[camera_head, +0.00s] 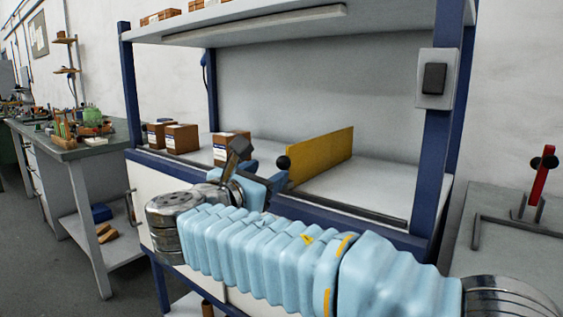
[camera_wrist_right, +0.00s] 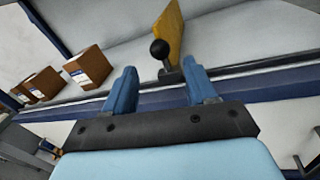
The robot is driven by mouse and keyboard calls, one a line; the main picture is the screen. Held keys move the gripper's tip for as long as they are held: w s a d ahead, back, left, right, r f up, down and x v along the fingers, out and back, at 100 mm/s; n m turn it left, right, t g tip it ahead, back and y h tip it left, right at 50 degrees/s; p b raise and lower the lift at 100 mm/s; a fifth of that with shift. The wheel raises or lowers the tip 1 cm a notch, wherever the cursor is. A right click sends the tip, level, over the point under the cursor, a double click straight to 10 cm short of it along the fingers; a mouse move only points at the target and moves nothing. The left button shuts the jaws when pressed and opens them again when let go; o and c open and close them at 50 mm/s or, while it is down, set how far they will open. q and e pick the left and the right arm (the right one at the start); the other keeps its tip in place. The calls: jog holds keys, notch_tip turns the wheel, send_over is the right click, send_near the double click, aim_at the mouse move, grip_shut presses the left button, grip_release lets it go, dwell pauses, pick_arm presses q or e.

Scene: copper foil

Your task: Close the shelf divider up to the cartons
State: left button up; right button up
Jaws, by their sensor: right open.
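The yellow shelf divider (camera_head: 323,157) stands upright on the lower shelf, with a black ball knob (camera_head: 284,162) at its front end. Three brown cartons with white labels stand to its left: the nearest carton (camera_head: 229,150), a middle carton (camera_head: 182,139) and a far carton (camera_head: 157,135). A gap separates the nearest carton from the divider. My right gripper (camera_head: 262,168) is at the shelf's front edge, open and empty. In the right wrist view the divider (camera_wrist_right: 170,32) and knob (camera_wrist_right: 160,49) show just beyond and between the blue fingertips (camera_wrist_right: 160,72), apart from both. My left gripper is out of view.
A dark rail (camera_head: 350,208) runs along the front edge of the shelf (camera_head: 375,180). Blue posts (camera_head: 430,170) bound it, one bearing a switch box (camera_head: 436,80). The shelf right of the divider is clear. A workbench (camera_head: 70,145) stands at left.

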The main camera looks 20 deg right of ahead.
aim_at(280, 165)
jog(key=x, duration=0.8)
jog(key=shift+w+d+p, duration=0.15)
jog(key=shift+w+p, duration=0.05)
jog(key=shift+p, duration=0.15)
grip_shut()
